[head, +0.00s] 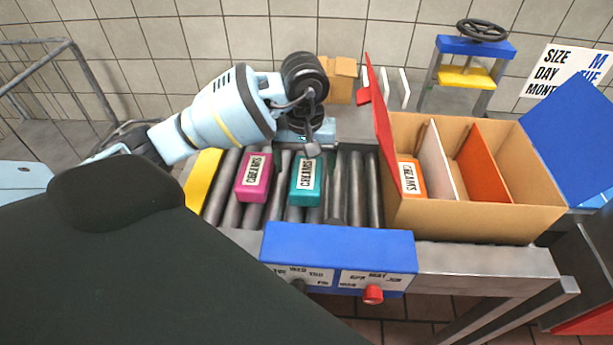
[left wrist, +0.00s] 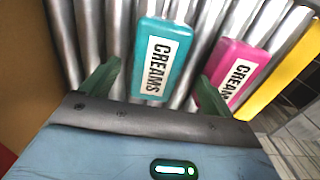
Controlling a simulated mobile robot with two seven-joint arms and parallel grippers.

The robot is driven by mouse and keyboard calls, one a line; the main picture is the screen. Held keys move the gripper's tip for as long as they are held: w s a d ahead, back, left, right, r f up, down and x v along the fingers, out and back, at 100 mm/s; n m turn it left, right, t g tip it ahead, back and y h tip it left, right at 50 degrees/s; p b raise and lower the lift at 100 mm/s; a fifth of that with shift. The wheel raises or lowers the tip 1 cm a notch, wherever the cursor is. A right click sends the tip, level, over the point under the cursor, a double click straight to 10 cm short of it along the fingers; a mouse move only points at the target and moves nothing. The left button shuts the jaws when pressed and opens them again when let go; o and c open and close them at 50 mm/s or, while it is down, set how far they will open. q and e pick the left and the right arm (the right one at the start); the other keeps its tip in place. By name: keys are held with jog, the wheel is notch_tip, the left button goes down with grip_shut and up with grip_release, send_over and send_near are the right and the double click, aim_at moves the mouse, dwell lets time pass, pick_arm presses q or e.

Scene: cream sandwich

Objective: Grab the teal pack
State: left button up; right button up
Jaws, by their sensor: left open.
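The teal pack (head: 306,183), with a white CREAMS label, lies on the roller conveyor. In the left wrist view the teal pack (left wrist: 153,62) lies ahead of and between the open fingers, with its near end close to the gripper. My left gripper (head: 312,150) is open above the far end of the teal pack, and its fingers also show in the left wrist view (left wrist: 155,84). I cannot tell whether they touch it. A magenta pack (head: 254,178) lies to the left of the teal one; it also shows in the left wrist view (left wrist: 236,72). My right gripper is not in view.
A cardboard box (head: 470,222) with dividers stands right of the rollers, an orange pack (head: 411,178) in its left compartment. Its red flap (head: 378,110) stands upright. A blue control panel (head: 338,250) is in front. Bare rollers (head: 355,190) lie between teal pack and box.

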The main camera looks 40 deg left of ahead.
aim_at(306, 173)
pick_arm(q)
jog(key=f, duration=0.5)
jog(key=shift+w, duration=0.35)
jog(key=c, duration=1.1)
jog(key=shift+r, duration=0.1)
notch_tip(306, 173, up, 10)
jog(key=shift+f, duration=0.1)
